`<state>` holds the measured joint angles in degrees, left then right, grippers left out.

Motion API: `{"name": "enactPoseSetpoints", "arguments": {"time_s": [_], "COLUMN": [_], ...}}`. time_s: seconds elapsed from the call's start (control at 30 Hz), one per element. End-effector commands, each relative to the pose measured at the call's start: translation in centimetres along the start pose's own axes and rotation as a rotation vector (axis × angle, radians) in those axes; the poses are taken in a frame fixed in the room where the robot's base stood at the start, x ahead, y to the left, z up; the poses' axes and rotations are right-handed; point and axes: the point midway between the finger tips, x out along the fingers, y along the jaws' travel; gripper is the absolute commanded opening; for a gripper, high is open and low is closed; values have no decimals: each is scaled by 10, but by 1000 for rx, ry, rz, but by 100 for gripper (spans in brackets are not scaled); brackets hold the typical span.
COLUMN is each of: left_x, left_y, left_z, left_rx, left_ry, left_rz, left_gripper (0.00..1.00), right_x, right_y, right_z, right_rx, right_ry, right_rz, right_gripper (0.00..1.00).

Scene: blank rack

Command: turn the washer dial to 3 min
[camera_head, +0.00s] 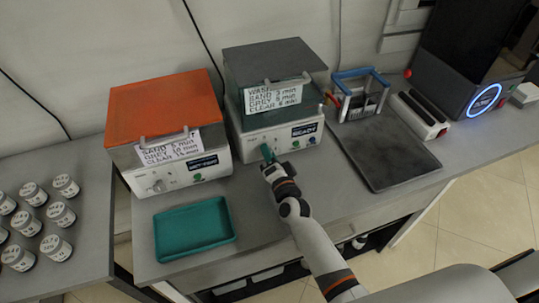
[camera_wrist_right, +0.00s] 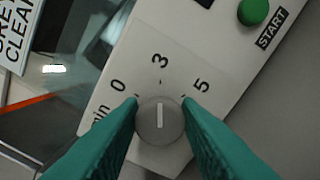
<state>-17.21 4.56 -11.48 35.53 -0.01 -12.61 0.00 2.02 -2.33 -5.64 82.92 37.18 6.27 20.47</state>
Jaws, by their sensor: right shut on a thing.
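The washer (camera_head: 274,85) is the pale box with a dark grey lid, with a sign listing minutes and a lit display reading READY. My right gripper (camera_head: 267,153) is at the left part of its front panel and hides the dial in the head view. In the right wrist view the washer dial (camera_wrist_right: 160,121) is a round grey knob with a pale pointer line. My right gripper's teal fingers (camera_wrist_right: 160,108) are shut on it from both sides. The pointer line stands toward the mark 3 (camera_wrist_right: 160,61), between 0 and 5. My left gripper is not in view.
A similar orange-lidded machine (camera_head: 165,105) stands left of the washer. A teal tray (camera_head: 194,228) lies in front of it. A green START button (camera_wrist_right: 253,11) sits on the washer panel. A dark flat tray (camera_head: 385,155) and a blue-handled rack (camera_head: 359,93) are to the right.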

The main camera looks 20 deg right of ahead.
Motion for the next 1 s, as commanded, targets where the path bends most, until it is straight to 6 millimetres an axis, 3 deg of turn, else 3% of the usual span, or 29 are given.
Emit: {"name": "enactPoseSetpoints", "arguments": {"time_s": [0.43, 0.47, 0.57, 0.87, 1.0], "left_x": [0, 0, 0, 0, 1], "left_y": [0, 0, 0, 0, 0], "left_z": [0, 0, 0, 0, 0], "left_rx": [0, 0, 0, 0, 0], "left_ry": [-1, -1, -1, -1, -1], "left_rz": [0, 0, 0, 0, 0], "left_gripper": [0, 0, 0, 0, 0], "right_x": [0, 0, 0, -2, -17], "right_y": [-1, -1, -1, -1, -2], "right_z": [-1, -1, -1, 0, -1], "right_rx": [7, 7, 7, 7, 8], "right_ry": [2, 2, 2, 1, 2], "right_rz": [-2, -2, -1, -1, -2], "right_gripper": [8, 36, 50, 50, 50]}}
